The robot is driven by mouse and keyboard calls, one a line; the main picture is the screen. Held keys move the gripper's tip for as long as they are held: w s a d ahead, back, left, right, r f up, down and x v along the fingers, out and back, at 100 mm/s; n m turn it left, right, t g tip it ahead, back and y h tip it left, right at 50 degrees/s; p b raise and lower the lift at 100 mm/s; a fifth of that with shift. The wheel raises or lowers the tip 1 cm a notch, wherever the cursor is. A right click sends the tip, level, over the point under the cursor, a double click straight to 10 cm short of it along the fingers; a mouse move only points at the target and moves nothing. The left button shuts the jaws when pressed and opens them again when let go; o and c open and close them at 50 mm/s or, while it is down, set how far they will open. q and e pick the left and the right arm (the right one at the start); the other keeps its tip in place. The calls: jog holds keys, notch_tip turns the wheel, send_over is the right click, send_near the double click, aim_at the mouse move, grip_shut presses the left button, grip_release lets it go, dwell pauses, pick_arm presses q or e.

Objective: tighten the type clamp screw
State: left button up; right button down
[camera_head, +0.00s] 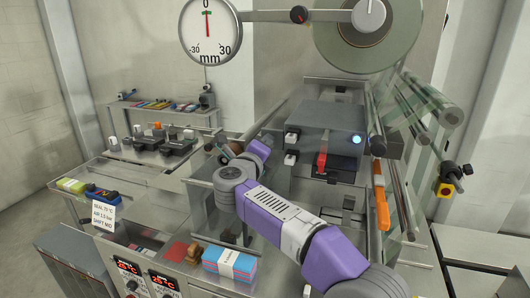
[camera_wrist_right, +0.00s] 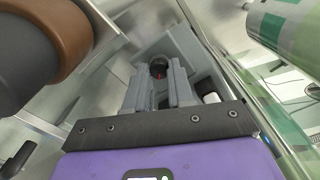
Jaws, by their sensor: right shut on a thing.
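My right gripper (camera_wrist_right: 157,78) shows in the right wrist view, with its two grey fingers on either side of a dark round knob (camera_wrist_right: 158,66) with a small red mark. The fingers are shut on this knob, which looks like the type clamp screw. The knob sits in a grey housing (camera_wrist_right: 184,52). In the head view my purple right arm comes in from the lower right and bends at a grey joint near the middle; its fingertips and the knob are hidden there. My left gripper is in neither view.
The dark printer box (camera_head: 328,127) with a red lever (camera_head: 321,163) stands right of my arm. A brown roller (camera_wrist_right: 62,40) is close at the left in the wrist view, and green-striped film (camera_wrist_right: 290,35) at the right. An orange-handled tool (camera_head: 382,208) hangs by the machine.

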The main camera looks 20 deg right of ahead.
jog(key=shift+f+m+b, duration=0.1)
jog(key=shift+m+b, duration=0.35)
jog(key=shift+m, duration=0.45)
jog(key=c, duration=1)
grip_release()
jog(key=b+v, duration=0.1)
jog(key=v, duration=0.6)
jog(key=shift+s+a, duration=0.2)
jog(key=shift+s, duration=0.05)
